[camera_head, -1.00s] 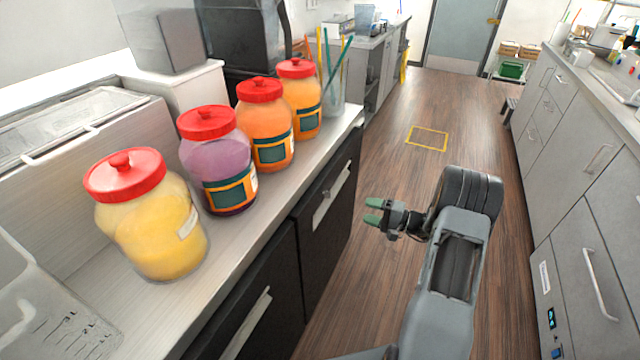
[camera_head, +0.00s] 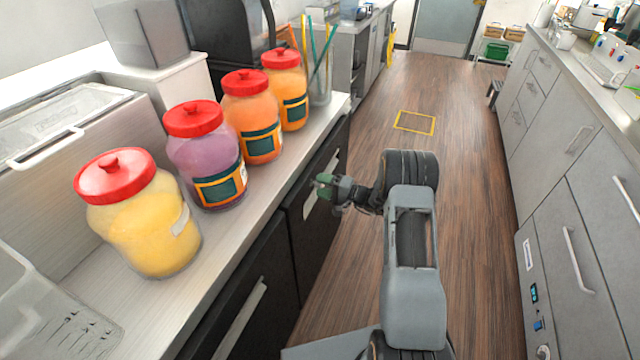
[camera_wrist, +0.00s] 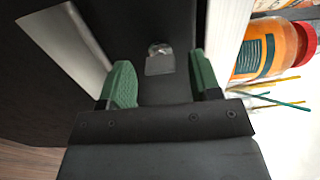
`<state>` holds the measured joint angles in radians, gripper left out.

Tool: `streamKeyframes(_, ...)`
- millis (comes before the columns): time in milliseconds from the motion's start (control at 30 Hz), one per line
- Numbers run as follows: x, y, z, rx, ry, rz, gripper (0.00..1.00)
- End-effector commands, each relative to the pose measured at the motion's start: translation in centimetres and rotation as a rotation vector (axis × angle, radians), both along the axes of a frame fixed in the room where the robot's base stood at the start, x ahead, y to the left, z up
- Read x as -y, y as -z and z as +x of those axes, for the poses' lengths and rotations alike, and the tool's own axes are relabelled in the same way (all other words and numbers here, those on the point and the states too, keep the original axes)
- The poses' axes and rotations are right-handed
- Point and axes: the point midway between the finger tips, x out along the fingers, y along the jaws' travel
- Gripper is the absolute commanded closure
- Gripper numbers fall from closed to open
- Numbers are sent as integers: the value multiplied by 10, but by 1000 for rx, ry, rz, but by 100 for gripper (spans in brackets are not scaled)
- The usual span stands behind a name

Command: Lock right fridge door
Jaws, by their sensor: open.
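The right fridge door (camera_head: 299,228) is the farther of two black doors under the left counter, and it looks shut. Its pale bar handle (camera_head: 311,201) is partly hidden behind my gripper (camera_head: 325,188). In the wrist view, my gripper (camera_wrist: 162,80) is open, with its green fingers apart and nothing held. A small silvery lock piece (camera_wrist: 159,60) shows on the dark front between the fingers, beyond their tips or close to them; the gap is unclear. The handle (camera_wrist: 68,42) shows at the left of the wrist view.
The left fridge door (camera_head: 220,310) is nearer, with its own handle. Several red-lidded jars (camera_head: 145,215) stand on the counter above, whose pale edge (camera_wrist: 228,40) runs close beside my gripper. Grey cabinets (camera_head: 570,200) line the right. The wooden floor between is clear.

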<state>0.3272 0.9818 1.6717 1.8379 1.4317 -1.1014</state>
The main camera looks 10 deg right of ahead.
Motion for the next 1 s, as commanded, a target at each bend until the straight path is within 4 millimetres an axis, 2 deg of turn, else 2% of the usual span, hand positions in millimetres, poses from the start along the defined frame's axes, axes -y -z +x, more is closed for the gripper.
streamKeyframes(200, -10, 0, 7, -1, -1, 1, 43)
streamKeyframes(500, -10, 0, 8, 0, 1, 0, 43)
streamKeyframes(1000, -10, 0, 7, 0, 1, 0, 89)
